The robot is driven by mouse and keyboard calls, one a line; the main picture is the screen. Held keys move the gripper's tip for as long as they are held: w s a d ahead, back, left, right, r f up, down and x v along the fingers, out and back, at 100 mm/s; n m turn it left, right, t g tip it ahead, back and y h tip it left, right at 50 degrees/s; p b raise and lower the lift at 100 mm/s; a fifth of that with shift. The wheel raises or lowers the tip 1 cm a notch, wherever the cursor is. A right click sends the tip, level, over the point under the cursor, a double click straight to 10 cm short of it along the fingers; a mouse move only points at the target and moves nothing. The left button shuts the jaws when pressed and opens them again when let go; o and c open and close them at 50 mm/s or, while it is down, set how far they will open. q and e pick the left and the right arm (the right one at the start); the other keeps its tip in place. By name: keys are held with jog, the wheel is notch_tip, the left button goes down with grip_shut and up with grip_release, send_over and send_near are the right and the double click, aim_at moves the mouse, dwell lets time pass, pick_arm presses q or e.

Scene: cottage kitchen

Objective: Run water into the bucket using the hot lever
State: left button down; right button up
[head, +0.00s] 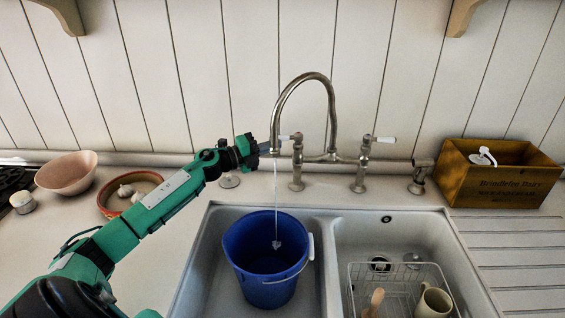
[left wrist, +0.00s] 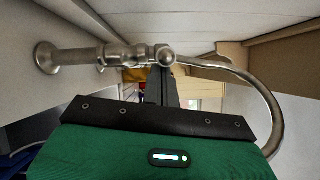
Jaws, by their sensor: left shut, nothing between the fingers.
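The blue bucket (head: 250,262) stands upright in the left sink basin, its pale handle hanging at the right. The metal tap (head: 331,100) arches over it, and a thin stream of water (head: 276,205) falls from the spout into the bucket. The left, hot lever (head: 284,137) has a pale tip, partly hidden beside my gripper. My left gripper (head: 268,147) is shut and empty, close to this lever and the spout end; I cannot tell whether it touches. In the left wrist view its dark fingers (left wrist: 161,86) lie just below a tap joint (left wrist: 165,55). My right gripper is out of view.
The other lever (head: 385,140) points right. The right basin holds a wire rack (head: 395,285) with a mug (head: 434,302). A wooden box (head: 500,172) stands at the right. A pink bowl (head: 66,171) and a terracotta dish (head: 112,205) with garlic stand at the left.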

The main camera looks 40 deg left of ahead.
pick_arm(q)
jog(key=shift+w+a+b, duration=0.3)
jog(key=shift+w+a, duration=0.05)
jog(key=shift+a, duration=0.25)
jog(key=shift+a+r, duration=0.1)
jog(key=shift+r, duration=0.1)
jog(key=shift+f, duration=0.1)
